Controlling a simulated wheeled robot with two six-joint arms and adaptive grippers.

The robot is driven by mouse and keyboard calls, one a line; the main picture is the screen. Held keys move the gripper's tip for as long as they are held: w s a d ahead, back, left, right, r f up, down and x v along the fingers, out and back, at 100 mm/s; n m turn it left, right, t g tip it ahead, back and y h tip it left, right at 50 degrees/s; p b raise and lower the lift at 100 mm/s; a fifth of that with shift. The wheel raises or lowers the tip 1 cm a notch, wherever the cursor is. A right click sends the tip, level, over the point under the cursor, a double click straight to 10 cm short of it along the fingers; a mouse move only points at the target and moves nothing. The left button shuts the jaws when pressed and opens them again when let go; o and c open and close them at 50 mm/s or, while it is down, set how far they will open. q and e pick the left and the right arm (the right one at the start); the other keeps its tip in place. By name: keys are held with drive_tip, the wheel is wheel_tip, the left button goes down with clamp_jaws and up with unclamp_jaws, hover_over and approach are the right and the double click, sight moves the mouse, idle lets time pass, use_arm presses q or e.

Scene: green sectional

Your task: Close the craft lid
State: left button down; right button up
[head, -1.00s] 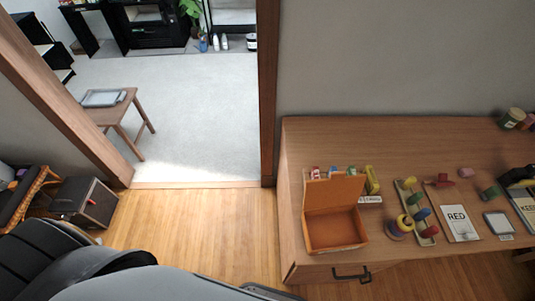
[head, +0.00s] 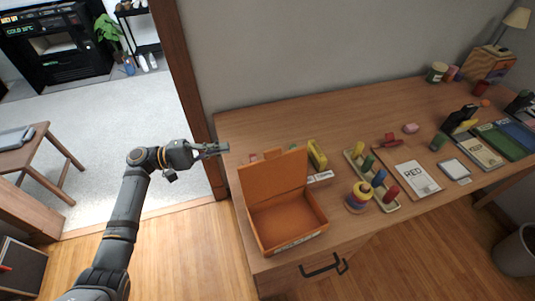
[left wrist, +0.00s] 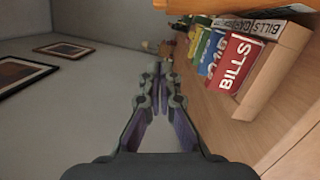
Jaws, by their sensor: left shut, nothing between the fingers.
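The orange craft box (head: 286,222) stands on the wooden desk near its left front edge. Its lid (head: 273,176) is open and stands upright along the back of the box. The box's inside looks empty. My left gripper (head: 222,148) is shut and empty, to the left of the lid and level with the desk's back left corner. In the left wrist view the shut fingers (left wrist: 158,72) point ahead, and an orange edge (left wrist: 215,6) shows at the top. My right gripper is out of view.
In the left wrist view, a holder with small blocks, one red and marked BILLS (left wrist: 234,62), stands close on the right. A stacking ring toy (head: 359,197), a peg tray (head: 388,195) and a RED card (head: 415,178) lie right of the box. A door post (head: 190,90) rises behind my gripper.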

use_arm(q)
drive_tip(key=d, duration=0.1)
drive_tip(key=r+p, duration=0.2)
drive_tip(key=p, duration=0.3)
hover_over(275, 173)
drive_tip(key=w+a, duration=0.3)
drive_tip(key=a, duration=0.1)
drive_tip(key=shift+w+a+f, duration=0.1)
drive_tip(key=shift+w+f, duration=0.05)
drive_tip(key=shift+w, duration=0.05)
drive_tip(key=shift+a, duration=0.1)
